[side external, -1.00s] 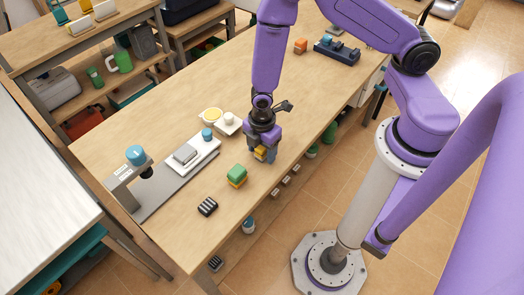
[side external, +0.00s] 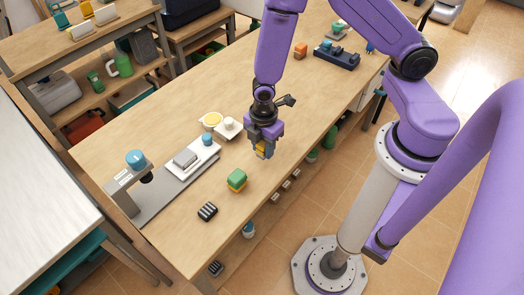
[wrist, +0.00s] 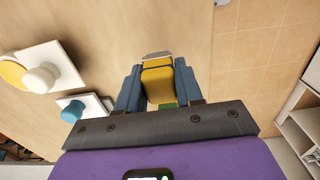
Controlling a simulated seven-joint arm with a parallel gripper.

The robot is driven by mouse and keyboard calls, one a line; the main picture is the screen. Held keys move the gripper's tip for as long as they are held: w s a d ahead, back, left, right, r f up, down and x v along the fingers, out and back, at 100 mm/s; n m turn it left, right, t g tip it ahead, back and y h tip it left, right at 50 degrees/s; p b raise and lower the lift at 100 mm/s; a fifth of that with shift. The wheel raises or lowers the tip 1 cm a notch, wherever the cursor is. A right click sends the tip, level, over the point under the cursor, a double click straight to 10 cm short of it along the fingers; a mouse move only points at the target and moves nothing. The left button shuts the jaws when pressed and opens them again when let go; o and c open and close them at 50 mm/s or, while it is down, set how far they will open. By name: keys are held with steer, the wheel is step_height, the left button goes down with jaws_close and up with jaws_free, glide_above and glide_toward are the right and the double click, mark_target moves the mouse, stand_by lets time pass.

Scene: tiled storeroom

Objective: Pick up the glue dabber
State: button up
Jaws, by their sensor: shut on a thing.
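My gripper (side external: 262,153) is shut on a yellow, block-like thing (wrist: 157,83), which I take to be the glue dabber. The wrist view shows it between the two blue-grey fingers, with a pale edge at its far end and a bit of green at its near end. The fingers hide its sides. In the side view its yellow (side external: 260,152) shows between the fingers, over the bench's right part. I cannot tell how far its lower end is from the bench top.
On the bench (side external: 150,125), a green-and-yellow block (side external: 237,180) and a dark striped block (side external: 207,211) stand nearer the front. A grey fixture with a blue knob (side external: 135,158) and a white piece with a yellow disc (side external: 212,119) are left of my gripper. The bench's right edge is close.

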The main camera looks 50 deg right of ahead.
steer(key=s+d+r, duration=0.4)
steer(key=s+r, duration=0.5)
steer(key=s, duration=0.4)
steer(key=shift+r, duration=0.15)
steer(key=shift+d, duration=0.1)
steer(key=shift+o, duration=0.6)
stand_by(1.8)
